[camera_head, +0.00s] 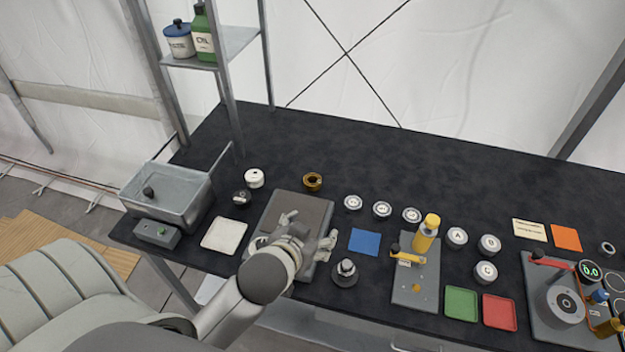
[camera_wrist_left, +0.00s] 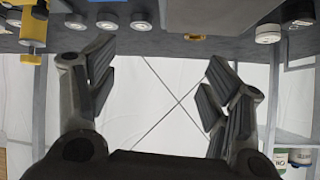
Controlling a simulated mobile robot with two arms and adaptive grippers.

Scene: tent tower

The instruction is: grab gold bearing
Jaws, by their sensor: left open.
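The gold bearing (camera_head: 312,182) is a small gold ring with a dark centre, lying on the black table just behind the grey plate. In the left wrist view the bearing (camera_wrist_left: 195,37) shows small near the top edge, beyond the fingers and apart from them. My left gripper (camera_head: 308,229) is open and empty over the grey plate, nearer the front of the table than the bearing. Its spread fingers (camera_wrist_left: 160,82) also show in the wrist view. My right gripper is not in view.
The grey plate (camera_head: 300,207) lies under my left gripper. A white round part (camera_head: 254,178) stands left of the bearing, and several silver bearings (camera_head: 353,202) stand to its right. A metal tub (camera_head: 170,192) is at the left. The table behind the bearing is clear.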

